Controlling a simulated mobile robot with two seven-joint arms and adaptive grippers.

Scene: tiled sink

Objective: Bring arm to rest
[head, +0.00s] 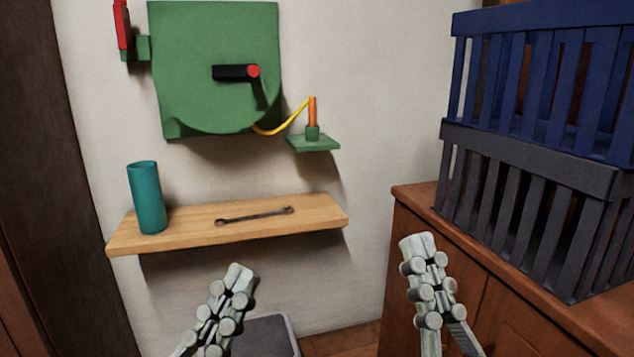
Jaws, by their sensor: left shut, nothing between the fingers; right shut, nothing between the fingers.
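My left gripper (238,273) is shut and empty, low in the head view, in front of and below the wooden shelf. My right gripper (417,243) is shut and empty to the right of it, in front of the brown cabinet. Both point upward in the picture and touch nothing that I can see. The rest of each arm runs out of the bottom of the view.
A wooden shelf (185,219) holds a teal cylinder (147,198) and a wrench (254,216). A green wall unit (205,60) with a yellow hose hangs above. Blue (540,85) and dark grey crates (525,180) stand stacked on the brown cabinet (455,260). A grey box (266,337) stands below.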

